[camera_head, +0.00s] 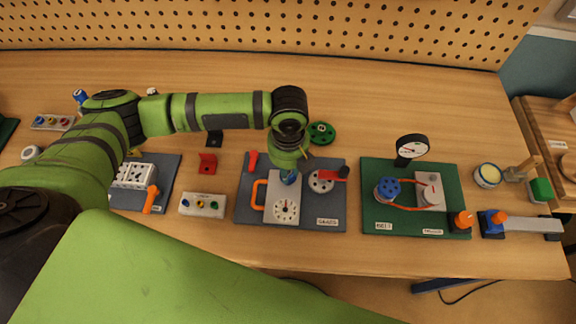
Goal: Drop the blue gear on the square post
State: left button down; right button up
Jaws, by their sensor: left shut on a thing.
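My left gripper (291,168) reaches in from the left and points down over the grey board labelled GEARS (254,216). Whether the gear touches the board below cannot be told. The square post is not distinguishable, and the area under the gripper is hidden. My right gripper is not in view.
A green gear (321,133) lies behind the board. A red bracket (208,163) and a small light block with coloured knobs (203,205) lie to the left. The table's back right is clear.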

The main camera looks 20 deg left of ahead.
pick_arm(q)
jog(key=shift+f, duration=0.75)
dwell(0.8)
jog(key=c, duration=1.2)
grip_release()
jog(key=shift+c, duration=0.2)
jog(key=shift+r+p, duration=2.85)
jog(key=shift+p, duration=0.35)
jog(key=o, duration=0.6)
jog(key=shift+f, duration=0.1)
jog(key=shift+c, duration=0.2)
